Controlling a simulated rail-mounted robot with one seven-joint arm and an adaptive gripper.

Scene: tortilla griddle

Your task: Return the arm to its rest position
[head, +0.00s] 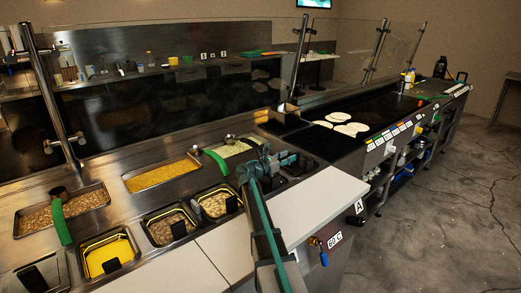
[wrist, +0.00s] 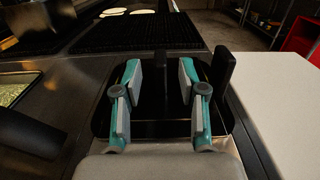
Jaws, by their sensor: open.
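My teal arm (head: 263,225) reaches up from the bottom of the head view over the white counter edge. My gripper (head: 289,160) is above the right end of the food-well counter, near the dark griddle. In the wrist view my gripper (wrist: 160,78) is open, with its two teal and grey fingers well apart and nothing held between them. Below and between the fingers is a dark, black-rimmed pan (wrist: 152,129) with a black upright handle (wrist: 223,68) at its right. Whether the fingers touch the pan cannot be told.
Several pans of food, such as a yellow pan (head: 109,253), fill the counter at left. Tortillas (head: 345,122) lie on the griddle (head: 385,107). A white board (head: 315,203) lies right of the wells. A glass guard (head: 340,45) stands behind. Floor at right is clear.

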